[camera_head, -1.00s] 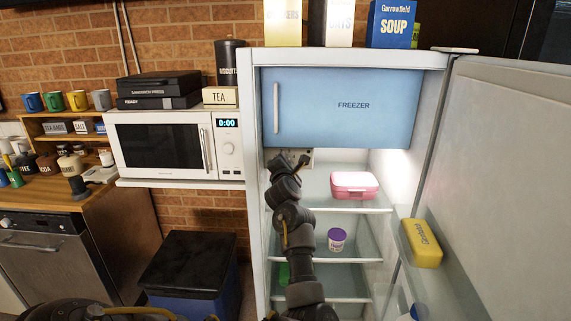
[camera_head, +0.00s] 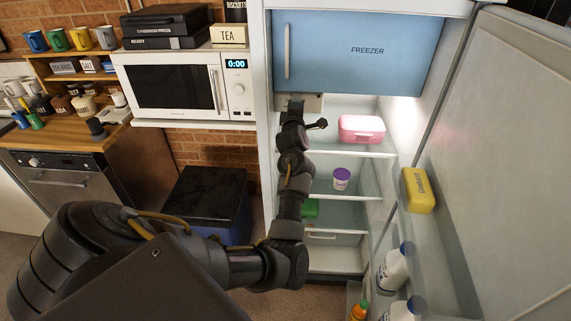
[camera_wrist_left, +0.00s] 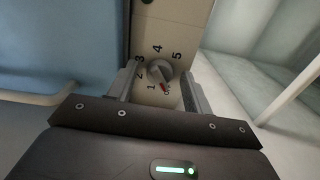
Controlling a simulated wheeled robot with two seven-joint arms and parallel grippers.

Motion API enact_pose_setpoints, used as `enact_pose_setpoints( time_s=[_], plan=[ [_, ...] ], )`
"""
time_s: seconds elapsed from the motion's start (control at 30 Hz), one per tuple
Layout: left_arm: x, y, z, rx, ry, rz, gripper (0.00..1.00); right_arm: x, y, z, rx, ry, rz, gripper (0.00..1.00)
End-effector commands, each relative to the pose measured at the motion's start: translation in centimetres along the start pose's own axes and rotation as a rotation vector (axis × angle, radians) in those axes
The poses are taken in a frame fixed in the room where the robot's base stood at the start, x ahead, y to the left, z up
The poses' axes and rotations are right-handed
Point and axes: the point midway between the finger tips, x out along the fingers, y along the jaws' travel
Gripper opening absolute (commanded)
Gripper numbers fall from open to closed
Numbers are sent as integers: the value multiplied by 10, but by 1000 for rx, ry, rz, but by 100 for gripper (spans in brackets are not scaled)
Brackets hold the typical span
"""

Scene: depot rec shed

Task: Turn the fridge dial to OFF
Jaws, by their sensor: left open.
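The fridge dial (camera_wrist_left: 160,71) is a round grey knob on a beige panel (camera_head: 313,102) under the freezer door. Numbers 1 to 5 are printed around it. A red mark shows at its lower side, just right of the 1, by partly hidden letters that look like OFF. My left gripper (camera_wrist_left: 160,88) is open, with one finger on each side of the dial and a visible gap to each. In the head view the left gripper (camera_head: 296,104) is up at the panel and hides the dial. My right gripper is not in view.
The freezer door (camera_head: 370,50) is shut above. The fridge door (camera_head: 500,150) stands open at the right. A pink box (camera_head: 361,129), a purple-lidded tub (camera_head: 341,178) and a green item (camera_head: 311,208) sit on the shelves. A microwave (camera_head: 180,85) stands left.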

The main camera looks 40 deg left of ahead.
Motion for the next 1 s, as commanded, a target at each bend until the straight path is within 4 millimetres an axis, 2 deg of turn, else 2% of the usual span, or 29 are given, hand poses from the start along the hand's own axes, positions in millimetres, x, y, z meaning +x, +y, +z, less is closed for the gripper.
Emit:
enact_pose_setpoints(
  time_s=[0.03,0.1,0.3,0.5,0.7,1.0],
  plan=[
    [0,9,-2,111,0,-3,50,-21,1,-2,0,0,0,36],
    [0,8,-2,280,-1,-2,50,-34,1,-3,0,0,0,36],
    [0,5,-3,793,-1,0,50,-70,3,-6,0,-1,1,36],
    [1,3,-5,1222,1,1,50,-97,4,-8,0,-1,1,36],
    [1,2,-7,1572,2,0,50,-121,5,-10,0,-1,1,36],
    [0,1,-7,1943,1,0,50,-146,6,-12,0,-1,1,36]
  ],
)
